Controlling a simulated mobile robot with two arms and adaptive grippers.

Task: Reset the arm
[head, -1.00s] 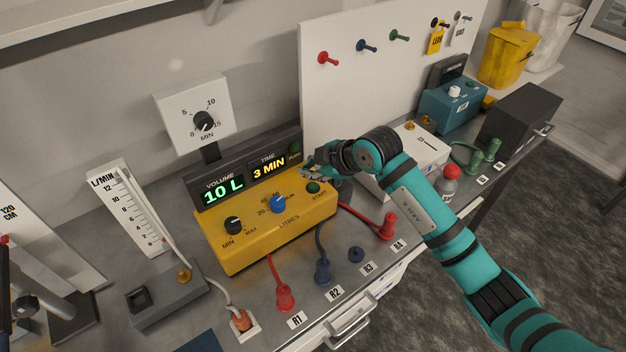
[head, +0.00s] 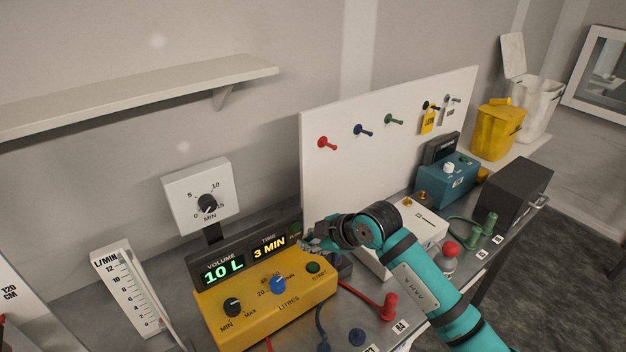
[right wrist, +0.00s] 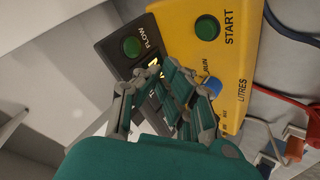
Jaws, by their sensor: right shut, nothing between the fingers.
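My right arm comes in from the lower right in the head view. Its teal and grey gripper (head: 318,246) is at the right end of the yellow pump box (head: 262,312), near the green START button (head: 313,267). In the right wrist view the gripper (right wrist: 172,72) is shut and empty in front of the dark display panel. The display (head: 245,260) reads 10 L and 3 MIN. My left gripper is not in view.
A white pegboard (head: 385,150) with coloured pegs stands behind the arm. A timer dial (head: 207,203) is on the left. A red plug (head: 388,308) is at the front.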

